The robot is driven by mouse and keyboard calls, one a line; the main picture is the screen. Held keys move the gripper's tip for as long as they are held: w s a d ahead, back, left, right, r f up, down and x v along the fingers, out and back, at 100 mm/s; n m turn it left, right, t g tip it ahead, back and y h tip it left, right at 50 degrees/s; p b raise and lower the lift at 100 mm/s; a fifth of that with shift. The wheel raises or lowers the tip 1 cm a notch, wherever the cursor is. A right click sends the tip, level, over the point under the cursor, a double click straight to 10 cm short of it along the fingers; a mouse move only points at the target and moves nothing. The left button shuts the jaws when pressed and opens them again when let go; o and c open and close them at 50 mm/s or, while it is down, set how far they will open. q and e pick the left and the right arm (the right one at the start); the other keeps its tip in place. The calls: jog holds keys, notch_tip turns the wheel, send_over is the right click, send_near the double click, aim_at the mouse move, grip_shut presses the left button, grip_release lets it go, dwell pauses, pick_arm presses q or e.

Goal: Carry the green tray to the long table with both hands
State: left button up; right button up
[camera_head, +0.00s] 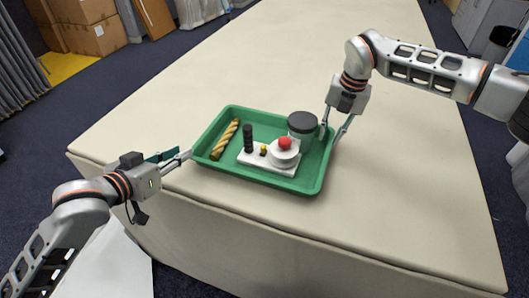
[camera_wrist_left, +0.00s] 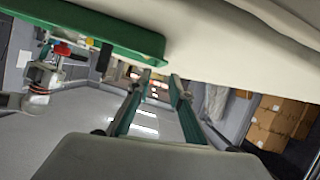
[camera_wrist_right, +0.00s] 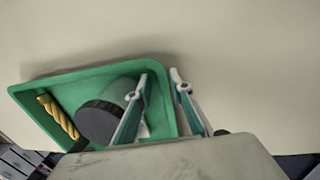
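The green tray (camera_head: 250,182) lies on the long table (camera_head: 400,215) near its front edge. It carries a twisted golden stick (camera_head: 225,139), a dark-lidded jar (camera_head: 302,125) and a white block with a red knob (camera_head: 285,143). My left gripper (camera_head: 184,154) is beside the tray's left end, its fingers apart; the left wrist view shows them (camera_wrist_left: 160,80) empty, close to the tray's edge (camera_wrist_left: 150,45). My right gripper (camera_head: 334,133) is at the right end. In the right wrist view its fingers (camera_wrist_right: 157,80) are apart, astride the tray wall (camera_wrist_right: 163,105); contact is unclear.
The cloth table top is clear behind and to the right of the tray. Cardboard boxes (camera_head: 95,35) stand on the floor at the far left. A dark bin (camera_head: 498,42) and grey cabinets (camera_head: 480,18) stand at the far right.

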notch_tip(320, 180, up, 11)
jog(key=d, duration=0.1)
jog(key=shift+s+d, duration=0.2)
jog(key=shift+s, duration=0.1)
dwell(0.4)
